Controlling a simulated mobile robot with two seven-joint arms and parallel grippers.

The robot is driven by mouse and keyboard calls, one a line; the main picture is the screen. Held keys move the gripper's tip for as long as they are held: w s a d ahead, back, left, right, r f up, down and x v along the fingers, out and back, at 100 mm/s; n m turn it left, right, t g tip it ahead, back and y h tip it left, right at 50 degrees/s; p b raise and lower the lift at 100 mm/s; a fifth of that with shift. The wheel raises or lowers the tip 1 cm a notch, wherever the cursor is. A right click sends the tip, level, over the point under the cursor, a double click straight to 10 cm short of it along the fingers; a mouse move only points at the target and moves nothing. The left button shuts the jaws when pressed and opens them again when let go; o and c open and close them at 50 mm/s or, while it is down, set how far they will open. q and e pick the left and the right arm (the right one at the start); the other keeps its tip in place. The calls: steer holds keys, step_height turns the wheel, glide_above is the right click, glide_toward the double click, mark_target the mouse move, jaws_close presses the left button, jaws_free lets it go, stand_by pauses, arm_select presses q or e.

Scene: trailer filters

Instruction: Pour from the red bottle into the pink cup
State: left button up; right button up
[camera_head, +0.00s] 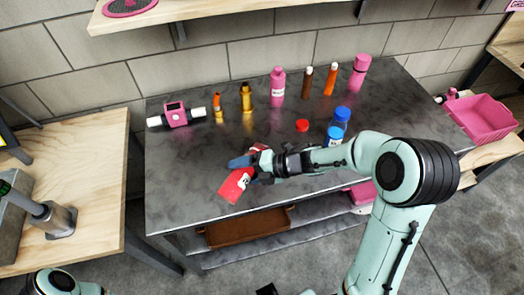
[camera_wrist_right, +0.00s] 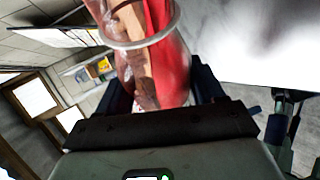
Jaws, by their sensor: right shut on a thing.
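The red bottle (camera_head: 236,185) is held tilted over the front part of the dark table, with a white mark on its side. My right gripper (camera_head: 257,165) is shut on it; the bottle also fills the upper middle of the right wrist view (camera_wrist_right: 172,65), where a pale ring crosses it. A pink cup-like vessel (camera_head: 360,73) stands upright at the back right of the table, well apart from the bottle. I cannot tell for certain that it is the pink cup. A loose red cap (camera_head: 302,125) lies on the table. My left gripper is not in view.
A pink bottle (camera_head: 278,87), an amber bottle (camera_head: 246,97) and other slim bottles stand along the back. A blue-capped jar (camera_head: 341,118) stands close beyond my right forearm. A pink device (camera_head: 176,114) lies at back left. The table's front left is clear.

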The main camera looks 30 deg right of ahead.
steer(key=shift+r+p, duration=0.3)
steer(key=shift+p, duration=0.15)
stand_by(1.3)
